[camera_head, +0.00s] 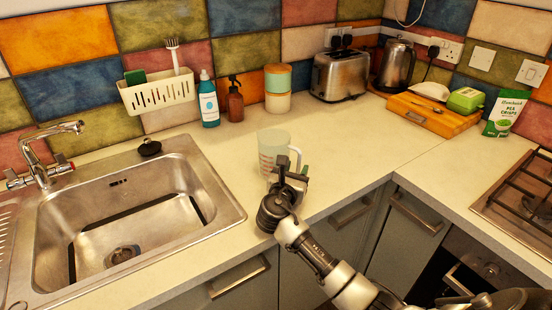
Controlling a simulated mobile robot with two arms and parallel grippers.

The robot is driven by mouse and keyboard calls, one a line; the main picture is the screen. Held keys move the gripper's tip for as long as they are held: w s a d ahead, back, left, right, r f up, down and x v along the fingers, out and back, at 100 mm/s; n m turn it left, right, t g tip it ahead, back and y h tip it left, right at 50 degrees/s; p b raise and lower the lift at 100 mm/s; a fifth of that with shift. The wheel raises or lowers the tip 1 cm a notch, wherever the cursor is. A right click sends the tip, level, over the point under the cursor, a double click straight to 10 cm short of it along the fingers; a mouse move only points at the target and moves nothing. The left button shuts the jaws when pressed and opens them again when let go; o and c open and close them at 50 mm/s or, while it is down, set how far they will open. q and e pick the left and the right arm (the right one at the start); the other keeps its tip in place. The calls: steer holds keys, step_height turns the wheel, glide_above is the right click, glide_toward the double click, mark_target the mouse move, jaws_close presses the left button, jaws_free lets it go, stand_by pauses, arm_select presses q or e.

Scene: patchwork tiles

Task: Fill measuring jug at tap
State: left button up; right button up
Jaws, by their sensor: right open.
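The measuring jug (272,146) is translucent with reddish markings. It stands upright on the counter to the right of the sink. Its handle is on its right side, facing my right gripper (287,171). My right gripper is open, in front of the jug and overlapping its lower right part; I cannot tell whether it touches the handle. The chrome tap (40,155) stands at the back left of the sink, its spout reaching to the right over the back of the basin. No water shows running. The steel sink (215,180) is empty. My left gripper is not in view.

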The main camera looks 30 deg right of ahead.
mark_target(298, 166)
steer(key=shift+x, duration=1.55)
steer(key=shift+s, duration=0.1)
steer(key=shift+c, duration=0.4)
jaws_close()
steer(key=shift+r, duration=0.3)
steer(key=r, duration=0.4)
steer(key=shift+s, duration=0.2)
steer(key=s+d+r, duration=0.2)
steer(key=s+r, duration=0.4)
steer(key=s, duration=0.5)
steer(key=shift+r+p, duration=0.2)
steer(key=shift+p, duration=0.15)
